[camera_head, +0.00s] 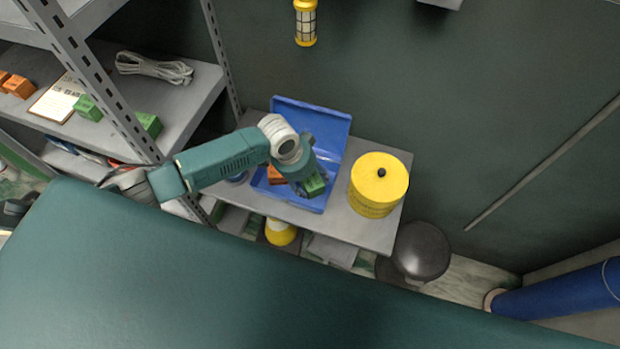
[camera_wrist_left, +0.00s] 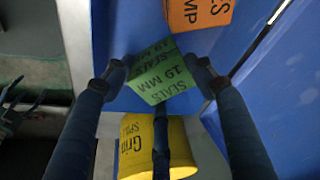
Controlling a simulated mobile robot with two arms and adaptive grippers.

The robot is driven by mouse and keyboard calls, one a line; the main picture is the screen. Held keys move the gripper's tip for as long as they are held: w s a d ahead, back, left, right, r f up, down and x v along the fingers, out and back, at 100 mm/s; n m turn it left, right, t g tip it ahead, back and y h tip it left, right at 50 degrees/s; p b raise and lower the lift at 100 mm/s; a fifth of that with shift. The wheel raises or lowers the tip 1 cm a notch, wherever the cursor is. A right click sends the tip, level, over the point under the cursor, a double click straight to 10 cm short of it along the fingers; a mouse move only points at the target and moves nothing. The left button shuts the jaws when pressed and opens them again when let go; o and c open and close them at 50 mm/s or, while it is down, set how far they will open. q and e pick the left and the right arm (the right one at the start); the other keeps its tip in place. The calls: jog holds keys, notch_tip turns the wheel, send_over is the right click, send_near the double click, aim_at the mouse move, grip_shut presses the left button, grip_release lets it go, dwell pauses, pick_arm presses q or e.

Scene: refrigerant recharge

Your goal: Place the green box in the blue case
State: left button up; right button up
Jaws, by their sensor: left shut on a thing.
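The blue case (camera_head: 325,122) stands open on a grey shelf, its lid raised at the back. My left gripper (camera_head: 312,183) is over the front right part of the case. It is shut on a green box (camera_head: 316,185). In the left wrist view the green box (camera_wrist_left: 160,72), lettered "SEALS 19 MM", sits between the two fingers (camera_wrist_left: 158,72), with the blue case (camera_wrist_left: 290,75) around and behind it. An orange box (camera_head: 275,175) lies inside the case to the left; it also shows in the wrist view (camera_wrist_left: 198,12). I cannot tell whether the green box touches the case floor. My right gripper does not show.
A yellow round container (camera_head: 378,183) stands on the grey shelf (camera_head: 365,232) right of the case. A metal rack (camera_head: 185,95) at left holds other green boxes (camera_head: 88,108), orange boxes (camera_head: 18,86) and a coiled cable (camera_head: 152,68). A yellow lamp (camera_head: 305,22) hangs on the wall.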

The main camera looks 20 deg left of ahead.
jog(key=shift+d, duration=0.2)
pick_arm(q)
jog(key=o, duration=0.9)
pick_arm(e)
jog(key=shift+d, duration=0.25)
pick_arm(q)
jog(key=b+v, duration=0.1)
jog(key=v, duration=1.1)
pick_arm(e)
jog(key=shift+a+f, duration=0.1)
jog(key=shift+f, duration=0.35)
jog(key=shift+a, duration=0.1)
